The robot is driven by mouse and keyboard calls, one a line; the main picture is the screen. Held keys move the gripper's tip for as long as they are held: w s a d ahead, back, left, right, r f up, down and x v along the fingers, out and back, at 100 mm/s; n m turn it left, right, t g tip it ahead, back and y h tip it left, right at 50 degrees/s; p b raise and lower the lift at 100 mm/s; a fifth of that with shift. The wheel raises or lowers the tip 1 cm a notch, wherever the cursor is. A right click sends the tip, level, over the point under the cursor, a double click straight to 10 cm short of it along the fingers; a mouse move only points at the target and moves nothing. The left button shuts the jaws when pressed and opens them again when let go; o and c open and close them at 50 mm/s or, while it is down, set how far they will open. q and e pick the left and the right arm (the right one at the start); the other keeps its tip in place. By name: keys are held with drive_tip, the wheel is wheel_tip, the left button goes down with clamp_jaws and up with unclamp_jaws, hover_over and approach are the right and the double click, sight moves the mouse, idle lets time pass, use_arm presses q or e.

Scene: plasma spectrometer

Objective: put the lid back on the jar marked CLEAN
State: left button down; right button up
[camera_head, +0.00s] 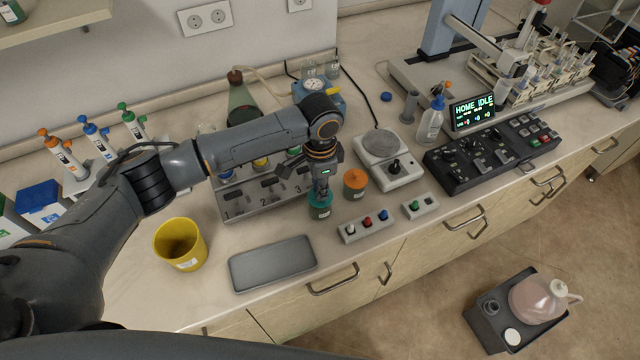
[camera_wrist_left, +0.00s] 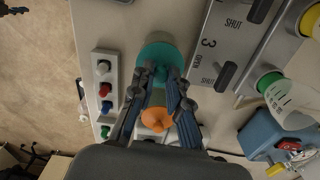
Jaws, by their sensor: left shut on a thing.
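My left gripper (camera_head: 322,188) points down and is shut on a teal lid (camera_head: 320,198). The lid is at the mouth of a small jar (camera_head: 319,212) with a pale label, whose words I cannot read. I cannot tell whether the lid is seated on the jar or just above it. In the left wrist view the teal lid (camera_wrist_left: 160,50) shows as a disc beyond my left fingertips (camera_wrist_left: 162,78). A second jar with an orange lid (camera_head: 355,179) stands close by on the right. My right gripper is out of view.
A numbered valve panel (camera_head: 265,202) stands behind and left of the jar. A button box (camera_head: 365,226) is in front on the right. A dark tray (camera_head: 272,263) and a yellow cup (camera_head: 180,243) are at the front left. A balance (camera_head: 390,160) stands behind on the right.

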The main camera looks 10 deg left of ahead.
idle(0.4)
use_arm(q)
drive_tip(key=c, duration=0.7)
unclamp_jaws()
drive_tip(key=shift+c, duration=0.2)
drive_tip(key=shift+r, duration=0.1)
wheel_tip(320, 180, up, 5)
drive_tip(key=p, duration=0.5)
drive_tip(key=shift+p, duration=0.35)
drive_tip(key=shift+r, duration=0.9)
clamp_jaws()
